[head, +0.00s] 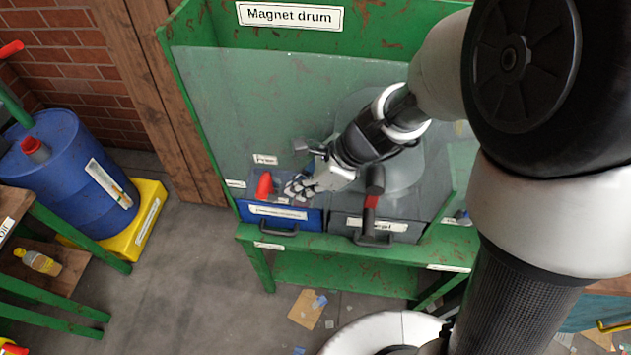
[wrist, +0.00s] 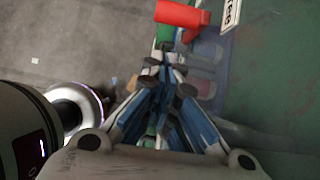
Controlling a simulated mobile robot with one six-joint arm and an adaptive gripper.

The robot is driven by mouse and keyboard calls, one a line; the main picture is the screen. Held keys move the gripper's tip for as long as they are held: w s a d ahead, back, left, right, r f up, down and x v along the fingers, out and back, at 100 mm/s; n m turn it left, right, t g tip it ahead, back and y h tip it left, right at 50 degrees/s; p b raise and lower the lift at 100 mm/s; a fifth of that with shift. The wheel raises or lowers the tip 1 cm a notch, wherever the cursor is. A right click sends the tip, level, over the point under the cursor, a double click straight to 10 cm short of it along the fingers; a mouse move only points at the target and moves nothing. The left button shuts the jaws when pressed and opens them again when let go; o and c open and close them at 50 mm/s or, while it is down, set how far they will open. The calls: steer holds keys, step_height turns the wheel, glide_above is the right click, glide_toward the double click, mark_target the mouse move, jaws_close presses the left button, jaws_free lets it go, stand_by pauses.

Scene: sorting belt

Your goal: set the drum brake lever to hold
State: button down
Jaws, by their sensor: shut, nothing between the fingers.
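The drum brake lever appears to be the red handle (head: 264,186) at the left of the green machine's front, below a label that seems to read "Free" (head: 265,159). In the wrist view the red lever (wrist: 182,14) lies near the top, beside part of a white label (wrist: 231,14). My gripper (head: 297,188) is shut and empty, just right of the red lever in the head view. Its fingertips (wrist: 165,80) are together in the wrist view, apart from the lever. The lever's pivot is partly hidden.
A blue labelled bin (head: 310,215) and a grey bin (head: 410,230) sit below. A black and red handle (head: 371,190) stands right of my gripper. A blue barrel (head: 65,170) stands left; open floor (head: 190,270) lies in front.

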steer(key=shift+w+a+f+b, duration=0.15)
steer(key=shift+a+b, duration=0.15)
steer(key=shift+a, duration=1.45)
steer(key=shift+p, duration=0.35)
steer(key=shift+a+r+h+p, duration=0.2)
steer(key=shift+a+h+p, duration=0.1)
steer(key=shift+p, duration=0.75)
